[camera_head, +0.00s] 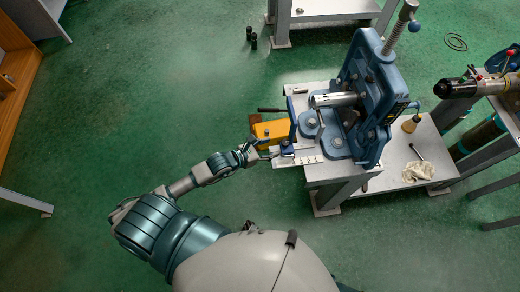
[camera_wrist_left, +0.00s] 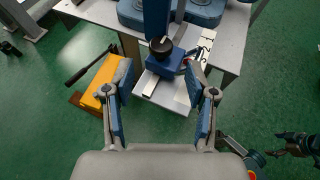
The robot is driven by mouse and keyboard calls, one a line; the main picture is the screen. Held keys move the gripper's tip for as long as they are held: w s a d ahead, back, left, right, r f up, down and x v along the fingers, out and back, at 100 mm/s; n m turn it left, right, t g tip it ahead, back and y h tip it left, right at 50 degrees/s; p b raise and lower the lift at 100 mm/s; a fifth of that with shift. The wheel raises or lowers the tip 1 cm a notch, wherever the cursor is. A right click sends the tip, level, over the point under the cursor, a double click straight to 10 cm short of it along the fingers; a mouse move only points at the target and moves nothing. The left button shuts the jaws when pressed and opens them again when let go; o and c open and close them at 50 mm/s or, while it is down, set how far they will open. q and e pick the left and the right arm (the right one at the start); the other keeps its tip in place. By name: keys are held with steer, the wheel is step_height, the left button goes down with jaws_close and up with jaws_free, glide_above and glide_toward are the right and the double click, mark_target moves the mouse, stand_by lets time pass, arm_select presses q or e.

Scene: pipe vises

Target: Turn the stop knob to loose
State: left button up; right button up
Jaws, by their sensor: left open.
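The stop knob (camera_wrist_left: 162,45) is a round black knob on top of a small blue stop block (camera_wrist_left: 165,65). The block sits on a pale ruled rail (camera_wrist_left: 185,85) that sticks out from the vise table's edge. In the head view the blue stop block (camera_head: 287,149) stands at the table's left side. My left gripper (camera_wrist_left: 160,82) is open and empty. Its two fingers are spread on either side of the rail's near end, short of the knob and apart from it. In the head view my left gripper (camera_head: 254,156) is just left of the block.
The blue pipe vise (camera_head: 375,90) holds a metal pipe (camera_head: 334,99) on the grey table (camera_head: 330,171). A yellow box (camera_head: 271,131) lies beside the rail; a black-handled bar (camera_wrist_left: 90,63) passes close to it. A rag (camera_head: 418,171) lies on the lower shelf. Green floor is clear at left.

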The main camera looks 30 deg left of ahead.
arm_select(q)
steer(key=v, duration=0.5)
steer(key=shift+s+a+r, duration=0.1)
steer(key=shift+s+a, duration=0.1)
stand_by(0.3)
steer(key=s+a+f+n+y, duration=0.1)
steer(key=a+f+n+y, duration=0.35)
steer(key=f+n, duration=0.9)
steer(key=s+a+f+n+y, duration=0.1)
steer(key=a+f+n+y, duration=0.4)
steer(key=f+n, duration=0.85)
steer(key=s+d+f+n+g, duration=0.2)
steer(key=s+f+n+g, duration=0.1)
steer(key=s+f, duration=0.3)
steer(key=s+d+f+n+g+h, duration=0.1)
steer(key=s+d+f+n+g, duration=0.2)
steer(key=s+f+n, duration=0.3)
steer(key=s+d+f+n+g+h, duration=0.1)
steer(key=s+f+n+g, duration=0.3)
steer(key=s, duration=0.7)
step_height(320, 180, down, 2)
steer(key=shift+s+d+f, duration=0.1)
steer(key=shift+s+d, duration=0.05)
steer(key=shift+d, duration=0.6)
